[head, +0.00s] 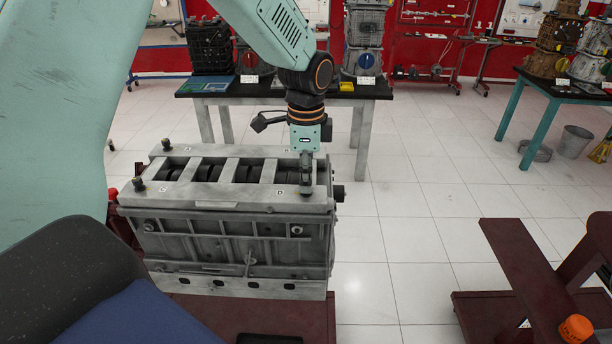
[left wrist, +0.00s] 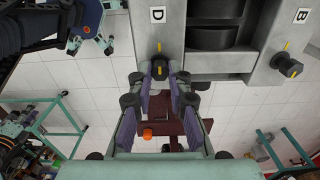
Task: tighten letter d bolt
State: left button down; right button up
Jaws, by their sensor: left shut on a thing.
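The grey engine block (head: 215,240) stands in the middle of the head view, with lettered labels on its top. The D label (head: 280,191) is near its front right corner. My left gripper (head: 306,187) points down at that corner, beside the D label. In the left wrist view, the dark D bolt (left wrist: 159,68) with a yellow mark sits between the fingertips, just below the D label (left wrist: 157,15). My left gripper is shut on this bolt. In the head view the fingers mostly hide the bolt.
Another dark bolt (left wrist: 287,65) stands near the B label (left wrist: 302,15). The C bolt (head: 139,186) is at the block's left end. A table (head: 225,90) with equipment stands behind. An orange cap (head: 576,328) is at the lower right.

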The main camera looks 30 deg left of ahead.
pick_arm(q)
jog(key=shift+s+f, duration=0.2)
jog(key=c, duration=1.3)
grip_release()
jog(key=shift+w, duration=0.2)
jog(key=shift+o, duration=0.2)
jog(key=shift+r, duration=0.15)
notch_tip(320, 180, up, 12)
jog(key=shift+s, duration=0.1)
